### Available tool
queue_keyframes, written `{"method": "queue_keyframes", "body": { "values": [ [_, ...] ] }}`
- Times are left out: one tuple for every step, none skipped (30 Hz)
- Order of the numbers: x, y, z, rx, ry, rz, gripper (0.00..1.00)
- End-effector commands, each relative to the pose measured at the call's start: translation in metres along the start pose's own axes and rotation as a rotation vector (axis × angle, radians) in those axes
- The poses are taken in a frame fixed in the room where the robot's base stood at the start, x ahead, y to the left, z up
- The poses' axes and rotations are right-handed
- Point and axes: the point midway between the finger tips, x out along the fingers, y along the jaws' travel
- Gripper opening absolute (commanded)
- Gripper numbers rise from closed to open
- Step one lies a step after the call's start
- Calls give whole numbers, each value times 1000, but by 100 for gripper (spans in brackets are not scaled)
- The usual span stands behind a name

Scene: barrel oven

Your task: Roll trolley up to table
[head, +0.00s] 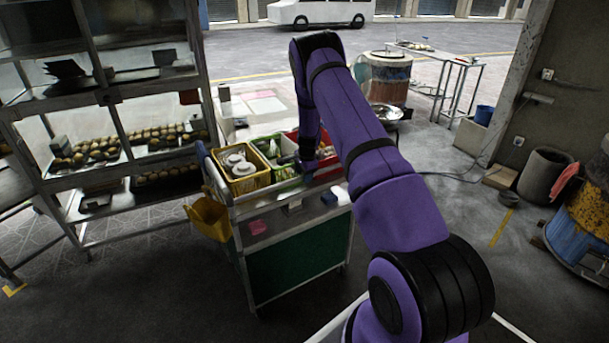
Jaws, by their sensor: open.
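The trolley (300,268) with a green side panel and metal top stands in the middle of the head view. It carries a yellow crate, a green-and-white crate and a red crate. My purple arm reaches over its right part. My gripper (309,172) is open, low over the trolley top among the crates; its fingertips are small and dark, and I cannot tell whether they touch anything. A pale table (233,128) with pinkish sheets stands just behind the trolley; the gap between them is hidden by the crates. A narrow metal table (440,55) stands farther back at the right.
A metal rack (90,185) with trays of buns stands close on the left. A yellow bin (209,217) hangs at the trolley's left end. A barrel oven (386,78) stands behind. A grey bin (544,175) and blue-yellow barrel (588,218) are right. The floor right of the trolley is mostly clear.

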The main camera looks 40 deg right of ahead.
Motion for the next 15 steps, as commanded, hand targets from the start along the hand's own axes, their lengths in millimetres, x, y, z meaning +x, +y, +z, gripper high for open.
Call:
{"method": "queue_keyframes", "body": {
  "values": [
    [0,1,0,0,0,1,48],
    [0,1,0,0,-1,2,48],
    [0,1,0,0,-1,2,48],
    [0,1,0,0,-1,3,48],
    [0,1,0,0,-1,3,48],
    [-2,1,0,0,-1,3,48],
    [-3,1,0,0,-1,3,48],
    [-6,1,0,0,-1,2,48],
    [-10,0,0,0,-1,2,48],
    [-14,1,0,0,-1,2,48],
    [-18,1,0,-1,-1,3,48],
    [-25,1,0,-1,-1,2,48],
    [-31,0,0,-1,0,1,48],
    [-36,0,0,-1,0,1,48],
    [-44,0,0,-1,1,1,48]
  ]
}}
